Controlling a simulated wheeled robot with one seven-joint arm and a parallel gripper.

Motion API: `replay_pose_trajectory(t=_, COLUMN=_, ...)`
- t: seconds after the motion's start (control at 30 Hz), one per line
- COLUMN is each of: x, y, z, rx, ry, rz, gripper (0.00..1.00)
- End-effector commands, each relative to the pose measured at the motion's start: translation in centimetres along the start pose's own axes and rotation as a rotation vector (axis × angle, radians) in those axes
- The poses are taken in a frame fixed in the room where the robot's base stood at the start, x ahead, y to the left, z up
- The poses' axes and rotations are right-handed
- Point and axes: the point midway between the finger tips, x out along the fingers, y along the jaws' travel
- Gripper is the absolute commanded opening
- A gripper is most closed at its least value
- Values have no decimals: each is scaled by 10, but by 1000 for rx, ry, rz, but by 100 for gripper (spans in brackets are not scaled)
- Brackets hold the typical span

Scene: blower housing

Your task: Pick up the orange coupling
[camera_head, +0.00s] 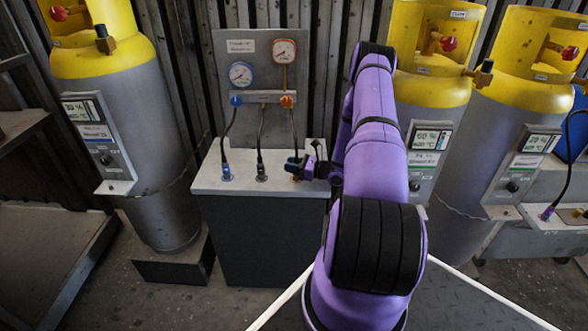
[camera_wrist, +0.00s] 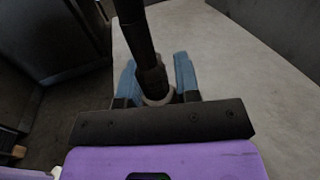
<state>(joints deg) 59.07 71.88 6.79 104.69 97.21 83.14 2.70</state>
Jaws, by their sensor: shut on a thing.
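My gripper (camera_head: 296,166) is at the right part of the small bench top, at the lower end of the dark hose (camera_head: 293,130) that hangs from the orange fitting (camera_head: 288,101) on the gauge panel. In the wrist view my gripper (camera_wrist: 158,84) has its two bluish fingers shut on the two sides of an upright dark coupling body (camera_wrist: 152,78) with a grey ring at its lower end. This is the orange coupling; its orange colour barely shows, and my gripper mostly hides it in the head view. I cannot tell whether its lower end touches the bench.
The bench (camera_head: 207,182) also bears a blue coupling (camera_head: 226,172) and a dark coupling (camera_head: 261,172), each on a hose. The gauge panel (camera_head: 262,60) stands behind. Yellow-topped cylinders stand left (camera_head: 150,110) and right (camera_head: 470,150) of the bench.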

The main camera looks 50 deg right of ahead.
Motion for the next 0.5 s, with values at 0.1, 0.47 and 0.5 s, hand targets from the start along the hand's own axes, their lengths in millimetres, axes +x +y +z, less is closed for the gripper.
replay_pose_trajectory(t=0.1, x=0, y=0, z=4, rx=-1, ry=-1, rz=0, gripper=1)
replay_pose_trajectory(t=0.47, x=-11, y=2, z=37, rx=1, ry=1, rz=-4, gripper=1)
replay_pose_trajectory(t=0.5, x=-20, y=4, z=37, rx=1, ry=2, rz=-4, gripper=1)
